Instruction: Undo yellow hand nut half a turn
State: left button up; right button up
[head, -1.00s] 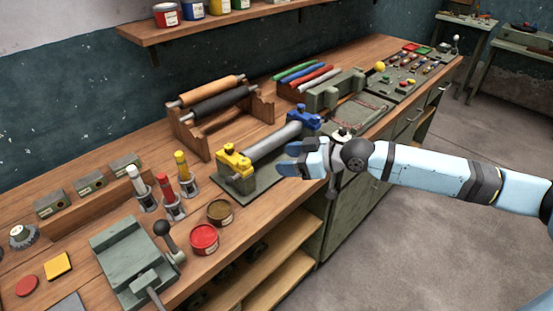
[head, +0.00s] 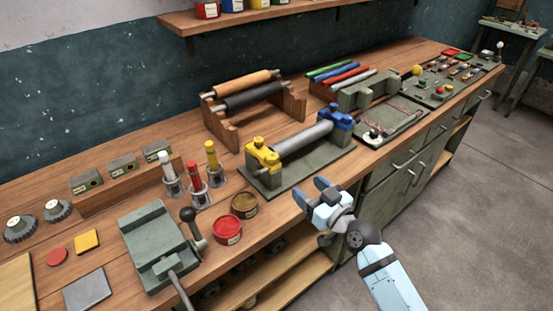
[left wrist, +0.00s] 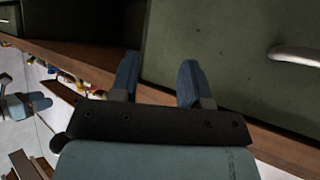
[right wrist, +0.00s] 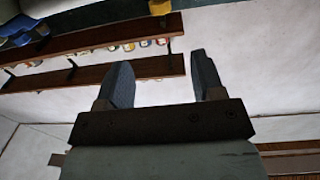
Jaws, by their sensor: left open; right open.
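A yellow bearing block (head: 263,158) with a yellow hand nut (head: 257,142) on top stands at the left end of a grey roller (head: 303,138). A blue bearing block (head: 337,120) holds the roller's right end. My right gripper (head: 312,192) is open and empty, in front of the bench edge and to the lower right of the yellow block, apart from it. In the right wrist view its open fingers (right wrist: 160,75) show, with a dark yellow part (right wrist: 160,7) at the top edge. My left gripper (left wrist: 157,75) is open and empty, facing drawer fronts; the head view does not show it.
The roller's green base plate (head: 315,168) lies near the front edge. Red (head: 228,230) and brown (head: 244,204) ink tins, several upright coloured tools and a green vice-like device (head: 155,240) stand to the left. A wooden roller rack (head: 222,130) stands behind.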

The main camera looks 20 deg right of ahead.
aim_at(278, 158)
pick_arm(q)
jog(key=shift+r+p, duration=0.8)
jog(key=shift+r, duration=0.05)
pick_arm(e)
jog(key=x, duration=1.3)
jog(key=shift+w+a, duration=0.1)
jog(key=shift+w, duration=0.15)
jog(key=shift+c, duration=0.4)
jog(key=c, duration=0.9)
jog(key=shift+o, duration=0.2)
jog(key=shift+f+b, duration=0.15)
jog(key=shift+b, duration=0.35)
jog(key=n+y+b, duration=0.1)
jog(key=b, duration=0.1)
jog(key=n+g+y+b, duration=0.1)
jog(key=y+b, duration=0.1)
jog(key=b, duration=0.1)
jog(key=shift+w+d+f, duration=0.15)
jog(key=shift+d, duration=0.15)
jog(key=shift+n+g+y+b, duration=0.3)
jog(key=shift+y+b, duration=0.1)
jog(key=shift+b, duration=0.7)
pick_arm(q)
notch_tip(278, 158, down, 7)
jog(key=shift+w+d, duration=0.25)
jog(key=shift+w, duration=0.05)
pick_arm(e)
jog(key=shift+r+n+g+y, duration=0.3)
jog(key=shift+r, duration=0.05)
